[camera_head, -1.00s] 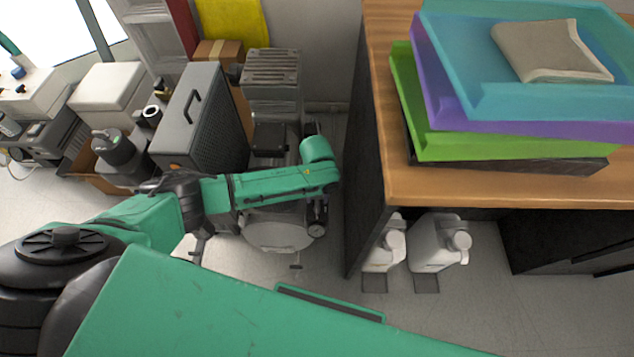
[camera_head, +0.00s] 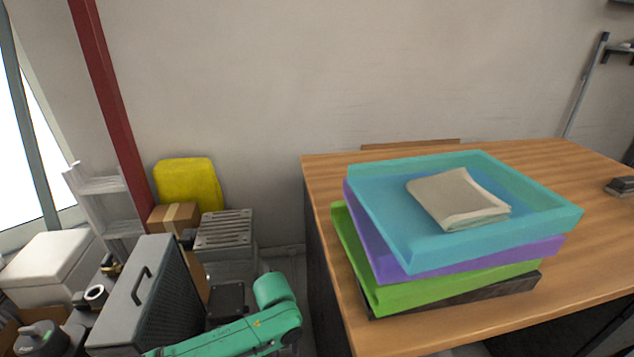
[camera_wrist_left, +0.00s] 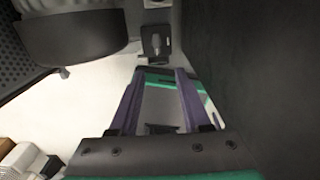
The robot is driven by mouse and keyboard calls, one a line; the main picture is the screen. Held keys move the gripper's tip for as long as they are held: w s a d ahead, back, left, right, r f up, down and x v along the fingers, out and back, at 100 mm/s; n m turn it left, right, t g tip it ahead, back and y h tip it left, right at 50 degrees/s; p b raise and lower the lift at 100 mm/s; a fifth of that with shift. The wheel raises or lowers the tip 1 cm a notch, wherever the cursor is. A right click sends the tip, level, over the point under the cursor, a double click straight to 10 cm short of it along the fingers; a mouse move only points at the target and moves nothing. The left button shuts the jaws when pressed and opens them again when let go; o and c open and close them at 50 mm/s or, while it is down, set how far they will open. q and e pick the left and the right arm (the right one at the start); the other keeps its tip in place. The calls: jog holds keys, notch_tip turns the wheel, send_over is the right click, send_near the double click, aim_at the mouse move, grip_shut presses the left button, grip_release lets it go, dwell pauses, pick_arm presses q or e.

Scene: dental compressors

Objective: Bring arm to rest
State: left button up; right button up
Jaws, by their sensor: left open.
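My left arm (camera_head: 240,332) is green and comes in at the bottom of the head view, with its rounded joint beside the compressor equipment and left of the desk. The jaws of my left gripper are hidden in that view. In the left wrist view the left gripper (camera_wrist_left: 160,78) shows two purple-grey fingers standing apart, with nothing held between them. Pale floor lies beyond the fingers. My right gripper does not show in either view.
A wooden desk (camera_head: 325,190) carries stacked trays, the top one a teal tray (camera_head: 540,205) holding a folded cloth or booklet (camera_head: 458,198). A grey case (camera_head: 150,300), a slatted metal unit (camera_head: 224,230), a cardboard box (camera_head: 173,218) and a yellow object (camera_head: 188,183) crowd the left.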

pick_arm(q)
jog(key=s+d+r+n+t+h, duration=0.2)
jog(key=s+d+r+n+h, duration=0.25)
jog(key=n, duration=0.95)
jog(key=s+a+n+t+y, duration=0.15)
jog(key=s+a+n, duration=0.25)
jog(key=a+n, duration=0.5)
jog(key=s+a+n+y, duration=0.3)
jog(key=s+a+n, duration=0.1)
jog(key=a+n, duration=0.4)
jog(key=s+f+g+p, duration=0.1)
jog(key=s+f+p, duration=0.15)
jog(key=f, duration=0.75)
jog(key=s+f+g+p, duration=0.15)
jog(key=f+p, duration=0.25)
jog(key=f, duration=0.5)
jog(key=s+a+f+p, duration=0.1)
jog(key=s+f, duration=0.3)
jog(key=s, duration=0.3)
jog(key=s+a+f+p, duration=0.1)
jog(key=s+f, duration=0.3)
jog(key=s, duration=0.4)
jog(key=shift+s+a+f+p, duration=0.2)
jog(key=shift+a+p, duration=0.2)
jog(key=shift+p, duration=0.15)
